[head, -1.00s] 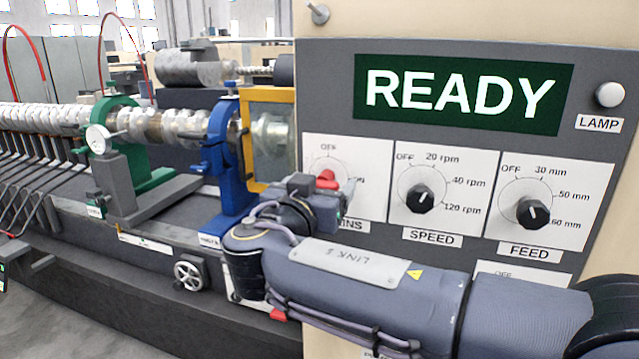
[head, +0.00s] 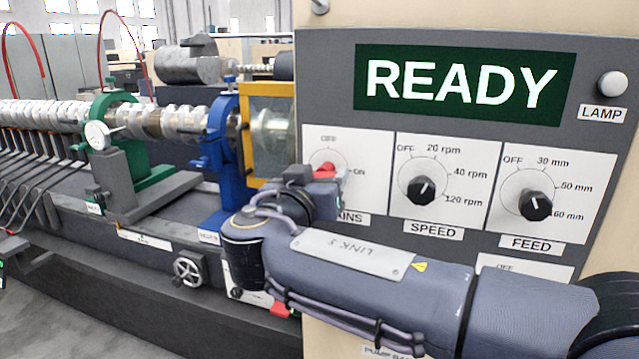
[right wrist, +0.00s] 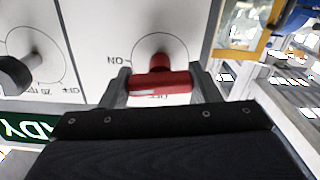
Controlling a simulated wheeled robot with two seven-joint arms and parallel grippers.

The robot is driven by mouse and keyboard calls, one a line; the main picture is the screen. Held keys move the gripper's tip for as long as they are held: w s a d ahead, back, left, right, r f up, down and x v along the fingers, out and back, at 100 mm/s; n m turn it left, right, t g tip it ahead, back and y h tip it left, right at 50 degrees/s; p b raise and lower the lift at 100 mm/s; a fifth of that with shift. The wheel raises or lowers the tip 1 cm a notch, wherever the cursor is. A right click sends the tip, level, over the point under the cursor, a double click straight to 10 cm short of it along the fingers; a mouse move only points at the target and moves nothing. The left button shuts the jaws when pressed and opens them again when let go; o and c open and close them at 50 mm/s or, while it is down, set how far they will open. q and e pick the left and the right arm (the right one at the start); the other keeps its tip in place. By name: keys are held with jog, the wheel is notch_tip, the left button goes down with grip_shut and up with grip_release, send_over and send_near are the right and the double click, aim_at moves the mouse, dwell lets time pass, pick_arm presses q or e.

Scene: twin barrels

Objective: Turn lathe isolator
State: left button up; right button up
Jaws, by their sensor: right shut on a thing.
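The isolator is a red handle (head: 324,170) on a white dial plate (head: 343,150) marked OFF at the top and ON at the right, above a partly hidden label ending in "INS". In the right wrist view, which is upside down, the red handle (right wrist: 160,84) lies crosswise between the fingers, with ON at its left and OFF partly covered below. My right gripper (right wrist: 161,92) is shut on it, one finger at each end. In the head view my right gripper (head: 318,182) hides the dial's lower part. My left gripper is not in view.
A green READY display (head: 459,88) and a pale lamp (head: 612,84) are above. Black SPEED (head: 421,190) and FEED (head: 535,204) knobs sit to the right. A yellow-framed guard (head: 268,130) and a blue lathe rest (head: 224,150) stand close on the left.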

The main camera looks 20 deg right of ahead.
jog(key=n+b, duration=0.1)
jog(key=n, duration=0.2)
jog(key=shift+f+n+b, duration=0.15)
jog(key=shift+n+b, duration=0.15)
jog(key=shift+b, duration=0.1)
jog(key=n, duration=0.3)
jog(key=shift+n+b, duration=0.3)
jog(key=n, duration=0.4)
jog(key=shift+r+n+p, duration=0.2)
jog(key=shift+n+p, duration=0.1)
jog(key=shift+f+n+p, duration=0.1)
jog(key=shift+n+p, duration=0.65)
jog(key=shift+n, duration=1.45)
jog(key=o, duration=1)
